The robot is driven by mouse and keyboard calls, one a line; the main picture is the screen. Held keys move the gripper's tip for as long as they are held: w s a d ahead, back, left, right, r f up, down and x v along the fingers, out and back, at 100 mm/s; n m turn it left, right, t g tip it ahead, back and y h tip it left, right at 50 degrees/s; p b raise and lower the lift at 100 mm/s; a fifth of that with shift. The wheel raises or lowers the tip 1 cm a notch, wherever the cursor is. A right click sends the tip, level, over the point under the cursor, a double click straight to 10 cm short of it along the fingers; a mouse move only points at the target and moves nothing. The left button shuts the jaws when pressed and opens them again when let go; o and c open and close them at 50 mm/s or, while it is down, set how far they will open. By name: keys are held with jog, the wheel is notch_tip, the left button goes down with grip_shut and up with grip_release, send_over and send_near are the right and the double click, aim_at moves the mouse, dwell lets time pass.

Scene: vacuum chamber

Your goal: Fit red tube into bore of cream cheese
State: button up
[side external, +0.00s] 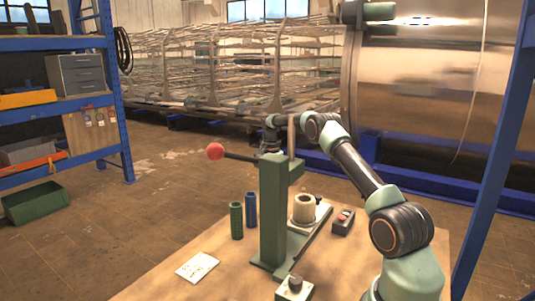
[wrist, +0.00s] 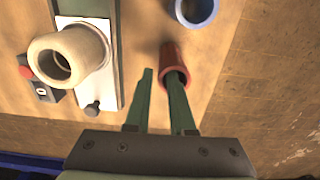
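The cream cheese appears as a cream cylinder with a round bore (wrist: 85,45) at the left in the wrist view; it also shows on the press base in the side view (side external: 303,212). The red tube (wrist: 170,52) stands right of it in the wrist view, its open end facing the camera. I cannot make it out in the side view. My gripper (wrist: 160,73) is open. Its left finger is beside the red tube and its right finger overlaps the tube's mouth; I cannot tell whether that finger is inside or above. The press hides most of the gripper in the side view.
A green press (side external: 273,215) with a red-ball lever (side external: 215,152) stands by the cream cylinder. A blue tube (side external: 251,209) and green tube (side external: 237,221) stand left of it. A red-button box (side external: 343,222), knobbed box (side external: 294,290) and paper (side external: 197,267) lie on the table.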

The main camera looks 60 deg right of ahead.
notch_tip(320, 180, down, 9)
jog(key=shift+r, duration=0.1)
dwell(0.4)
grip_shut()
